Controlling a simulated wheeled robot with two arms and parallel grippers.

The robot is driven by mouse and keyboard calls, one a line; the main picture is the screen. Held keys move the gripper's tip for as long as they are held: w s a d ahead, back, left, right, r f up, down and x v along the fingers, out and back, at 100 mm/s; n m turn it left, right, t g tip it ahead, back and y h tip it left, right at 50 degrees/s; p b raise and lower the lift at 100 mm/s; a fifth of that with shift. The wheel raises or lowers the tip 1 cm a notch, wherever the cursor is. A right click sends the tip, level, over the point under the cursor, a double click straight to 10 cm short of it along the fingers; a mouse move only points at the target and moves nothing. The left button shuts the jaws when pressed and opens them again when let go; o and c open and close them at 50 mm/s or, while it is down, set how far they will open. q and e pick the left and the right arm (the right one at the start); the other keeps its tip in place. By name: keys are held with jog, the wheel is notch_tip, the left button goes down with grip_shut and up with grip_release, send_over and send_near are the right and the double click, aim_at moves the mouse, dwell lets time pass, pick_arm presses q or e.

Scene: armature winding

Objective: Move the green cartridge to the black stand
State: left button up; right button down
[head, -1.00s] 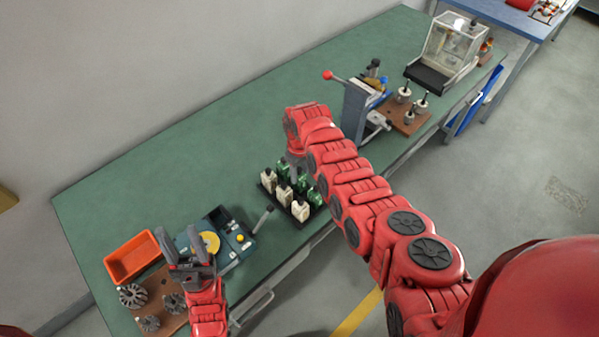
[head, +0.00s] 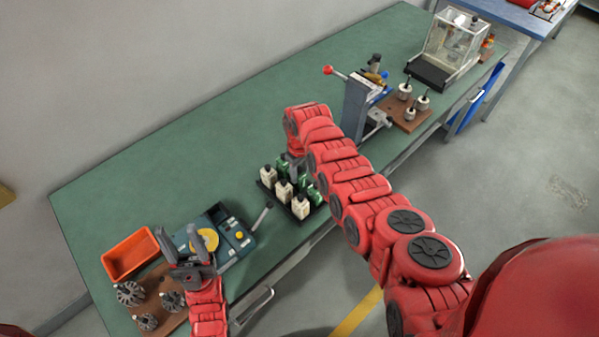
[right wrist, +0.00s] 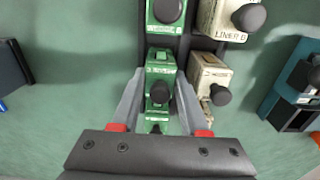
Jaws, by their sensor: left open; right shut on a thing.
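Several green and white cartridges stand in a black rack (head: 297,212) at the middle of the bench. In the head view, my right gripper (head: 295,163) points down at the rack and is partly hidden by my arm. My left gripper (head: 190,262) is open and empty, above the bench beside the teal machine. Whether the cartridge is lifted I cannot tell.
A white cartridge (right wrist: 209,80) stands close to my right finger. The teal machine (head: 218,238), an orange bin (head: 130,256) and a brown board (head: 160,290) lie left. A press (head: 358,105) and a black-based clear box (head: 428,75) stand right. The back of the bench is clear.

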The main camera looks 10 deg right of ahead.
jog(key=shift+c, duration=1.7)
grip_release()
jog(key=shift+r+p, duration=1.75)
jog(key=shift+r, duration=0.55)
jog(key=shift+r, duration=0.1)
